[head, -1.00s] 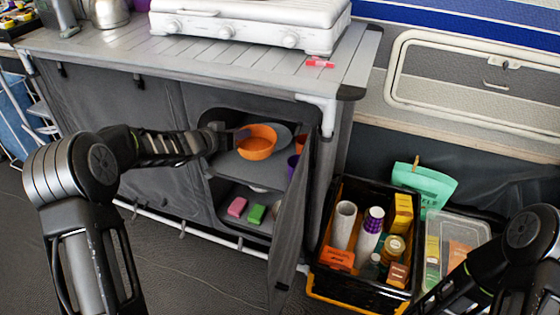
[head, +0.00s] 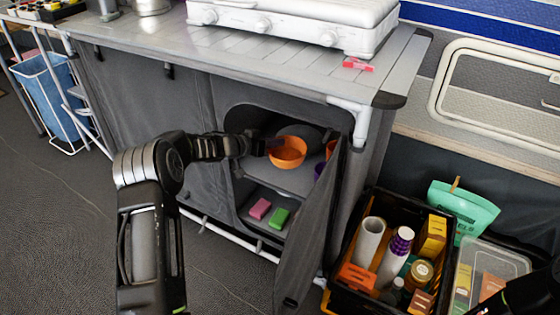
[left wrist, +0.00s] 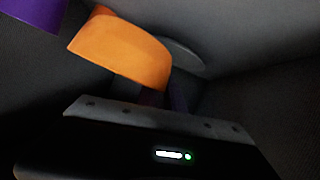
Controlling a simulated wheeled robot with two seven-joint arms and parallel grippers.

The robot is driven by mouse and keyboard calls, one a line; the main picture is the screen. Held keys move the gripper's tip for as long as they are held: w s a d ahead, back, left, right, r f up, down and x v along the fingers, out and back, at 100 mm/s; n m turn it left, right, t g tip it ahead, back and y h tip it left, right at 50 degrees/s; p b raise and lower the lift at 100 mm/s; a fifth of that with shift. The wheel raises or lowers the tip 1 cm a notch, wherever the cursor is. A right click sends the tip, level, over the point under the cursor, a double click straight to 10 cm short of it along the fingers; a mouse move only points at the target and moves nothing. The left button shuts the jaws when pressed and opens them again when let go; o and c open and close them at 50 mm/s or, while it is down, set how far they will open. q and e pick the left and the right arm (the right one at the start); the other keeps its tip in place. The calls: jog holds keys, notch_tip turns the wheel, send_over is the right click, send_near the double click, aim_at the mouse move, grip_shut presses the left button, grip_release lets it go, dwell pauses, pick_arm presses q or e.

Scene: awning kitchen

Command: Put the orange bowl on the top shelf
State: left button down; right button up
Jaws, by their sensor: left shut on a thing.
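The orange bowl (head: 287,155) is inside the open cabinet, at the upper shelf (head: 262,175). My left gripper (head: 268,147) reaches in from the left and is shut on the bowl's left rim. The bowl looks roughly upright; I cannot tell whether its base touches the shelf. In the left wrist view the bowl (left wrist: 120,50) shows just beyond the gripper body, and the fingertips are mostly hidden in the dark. My right gripper is out of view; only part of that arm shows at the lower right.
A grey dish (head: 299,131) is behind the bowl. A purple cup (head: 319,171) and another orange item (head: 330,149) stand to its right. Pink (head: 260,208) and green (head: 278,217) blocks lie on the lower shelf. The open door flap (head: 312,235) hangs at the right, beside a crate (head: 345,299).

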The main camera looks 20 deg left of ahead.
aim_at(275, 155)
pick_arm(q)
jog(key=shift+f, duration=0.3)
notch_tip(275, 155, down, 5)
jog(key=b, duration=0.2)
jog(key=shift+b, duration=0.3)
jog(key=c, duration=1.5)
grip_release()
jog(key=shift+o, duration=0.2)
